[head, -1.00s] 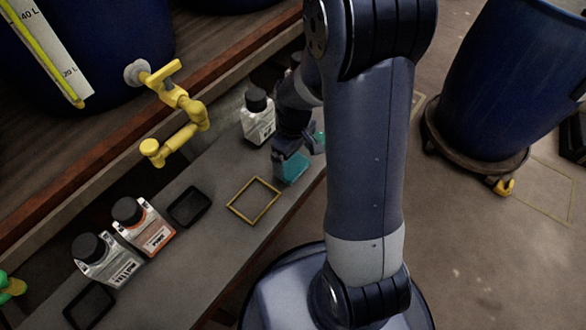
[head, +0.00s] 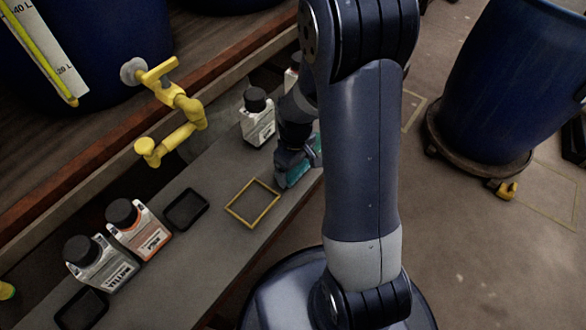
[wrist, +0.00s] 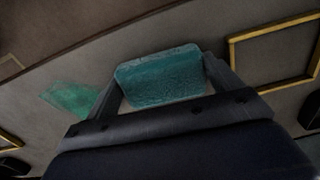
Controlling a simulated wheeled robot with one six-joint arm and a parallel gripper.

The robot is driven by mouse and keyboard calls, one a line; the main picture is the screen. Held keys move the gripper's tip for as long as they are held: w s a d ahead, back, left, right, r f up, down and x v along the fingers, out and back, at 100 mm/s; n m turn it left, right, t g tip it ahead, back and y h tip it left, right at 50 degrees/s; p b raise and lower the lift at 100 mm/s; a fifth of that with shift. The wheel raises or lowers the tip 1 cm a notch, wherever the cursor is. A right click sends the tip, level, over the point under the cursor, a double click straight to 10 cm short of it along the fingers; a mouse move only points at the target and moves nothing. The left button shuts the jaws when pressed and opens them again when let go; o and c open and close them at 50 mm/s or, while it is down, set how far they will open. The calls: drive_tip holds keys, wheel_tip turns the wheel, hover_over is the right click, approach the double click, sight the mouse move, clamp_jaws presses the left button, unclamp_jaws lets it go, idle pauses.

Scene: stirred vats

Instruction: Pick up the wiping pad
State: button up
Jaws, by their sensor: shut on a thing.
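The wiping pad (wrist: 158,76) is a teal block with a rough face, held between the two fingers of my gripper (wrist: 160,82) in the wrist view. In the head view the pad (head: 294,173) shows as a small teal patch at the end of my gripper (head: 294,165), partly hidden by it. My gripper is shut on the pad, over the grey bench near its front edge. I cannot tell whether the pad touches the bench.
A yellow square outline (head: 252,202) lies on the bench left of my gripper. A bottle (head: 257,117) stands behind it. Two more bottles (head: 139,230) and black trays (head: 186,208) are further left. A yellow tap (head: 172,110) juts over the bench. A blue barrel (head: 505,80) stands at right.

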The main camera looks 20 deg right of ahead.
drive_tip(key=shift+r, duration=0.1)
drive_tip(key=shift+c, duration=0.2)
wheel_tip(320, 180, up, 10)
drive_tip(key=p, duration=0.4)
drive_tip(key=o, duration=0.4)
drive_tip(key=shift+c, duration=1.6)
drive_tip(key=shift+w, duration=0.15)
